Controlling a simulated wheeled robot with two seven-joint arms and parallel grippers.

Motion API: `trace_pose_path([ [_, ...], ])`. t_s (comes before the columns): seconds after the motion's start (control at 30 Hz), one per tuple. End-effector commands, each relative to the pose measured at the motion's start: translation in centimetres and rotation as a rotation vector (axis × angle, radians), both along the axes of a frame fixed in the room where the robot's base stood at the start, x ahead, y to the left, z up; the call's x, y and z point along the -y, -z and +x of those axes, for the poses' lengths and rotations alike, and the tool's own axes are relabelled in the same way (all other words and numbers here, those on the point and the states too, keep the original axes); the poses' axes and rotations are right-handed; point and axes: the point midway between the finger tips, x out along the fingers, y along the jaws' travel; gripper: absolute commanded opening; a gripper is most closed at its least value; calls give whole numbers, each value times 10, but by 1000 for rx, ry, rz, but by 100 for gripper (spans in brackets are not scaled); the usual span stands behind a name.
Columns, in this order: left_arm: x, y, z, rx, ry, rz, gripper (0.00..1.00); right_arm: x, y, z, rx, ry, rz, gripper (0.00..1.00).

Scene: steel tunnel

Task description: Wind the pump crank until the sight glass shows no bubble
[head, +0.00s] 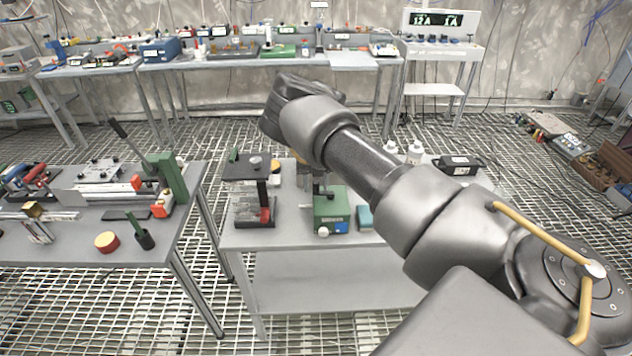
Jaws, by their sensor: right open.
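A small green unit (330,211) with a blue label and a pale round knob (323,232) stands on the middle table; it may be the pump. I cannot make out a crank or a sight glass on it for certain. My right arm comes in from the lower right and passes over this table. My left gripper is out of view.
A dark stand with a red part (264,215) is left of the green unit, and a teal block (365,217) is right of it. White bottles (415,152) stand behind.

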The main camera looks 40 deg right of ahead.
Motion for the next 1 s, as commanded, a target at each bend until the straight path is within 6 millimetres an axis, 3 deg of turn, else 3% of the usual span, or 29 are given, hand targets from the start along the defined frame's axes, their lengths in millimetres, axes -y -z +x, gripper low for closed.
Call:
trace_pose_path([
  [0.27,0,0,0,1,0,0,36,0,2,0,-1,0,1,40],
  [0.57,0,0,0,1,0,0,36,0,1,0,-1,0,1,1],
  [1.0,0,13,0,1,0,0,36,3,4,3,2,89,1,0],
])
